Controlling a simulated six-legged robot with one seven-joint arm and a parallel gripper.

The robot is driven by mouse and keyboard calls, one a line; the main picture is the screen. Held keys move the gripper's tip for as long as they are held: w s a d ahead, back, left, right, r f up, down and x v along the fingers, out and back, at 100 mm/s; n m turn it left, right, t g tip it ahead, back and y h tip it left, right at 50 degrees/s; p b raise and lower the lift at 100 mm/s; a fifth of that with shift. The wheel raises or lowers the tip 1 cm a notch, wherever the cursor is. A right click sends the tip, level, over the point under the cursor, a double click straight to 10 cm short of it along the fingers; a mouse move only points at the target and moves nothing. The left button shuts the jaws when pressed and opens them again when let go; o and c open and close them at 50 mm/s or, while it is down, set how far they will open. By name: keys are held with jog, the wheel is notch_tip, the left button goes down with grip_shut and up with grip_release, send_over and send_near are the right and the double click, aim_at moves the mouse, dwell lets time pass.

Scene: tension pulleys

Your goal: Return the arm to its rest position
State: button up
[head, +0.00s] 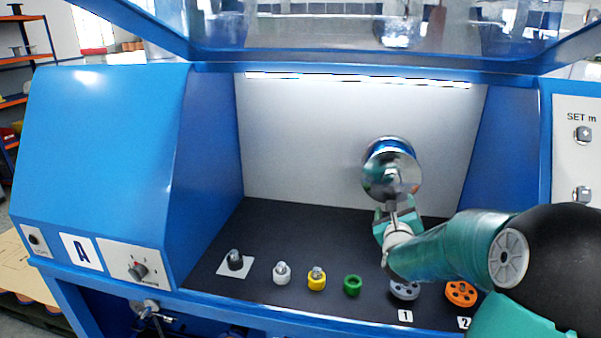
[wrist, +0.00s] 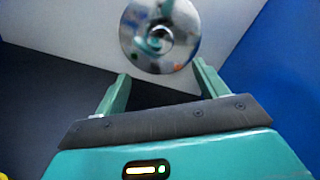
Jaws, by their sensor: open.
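My gripper (head: 395,208) is at the end of my teal arm, raised inside the blue machine bay in front of a shiny metal disc (head: 391,168) on the white back wall. In the wrist view the two teal fingers of my gripper (wrist: 158,90) are spread apart with nothing between them. The metal disc (wrist: 160,36) shows just beyond the fingertips. Whether the fingers touch it I cannot tell. My arm comes in from the lower right and hides part of the dark shelf.
On the dark shelf (head: 310,225) stand a black-and-silver piece (head: 235,260), a white one (head: 282,273), a yellow one (head: 317,280), a green one (head: 352,286), a grey pulley (head: 405,291) and an orange pulley (head: 461,293). Blue side walls flank the bay; a clear cover (head: 370,25) is raised above.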

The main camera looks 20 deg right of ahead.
jog(key=s+a+n+g+y, duration=0.2)
jog(key=a+n+y, duration=0.1)
jog(key=a+n, duration=0.75)
jog(key=s+a+n+g+y, duration=0.1)
jog(key=a+n+g+y, duration=0.15)
jog(key=a+n, duration=0.8)
jog(key=s+a+n+g+y, duration=0.2)
jog(key=s+a+n, duration=0.5)
jog(key=s, duration=0.3)
jog(key=s+a+n+g+y, duration=0.2)
jog(key=s+a+n+g, duration=0.1)
jog(key=s+a+n, duration=0.4)
jog(key=s+n, duration=0.1)
jog(key=s, duration=0.2)
jog(key=shift+a+r, duration=0.2)
jog(key=shift+r, duration=0.15)
jog(key=shift+s+y, duration=0.1)
jog(key=shift+y, duration=0.15)
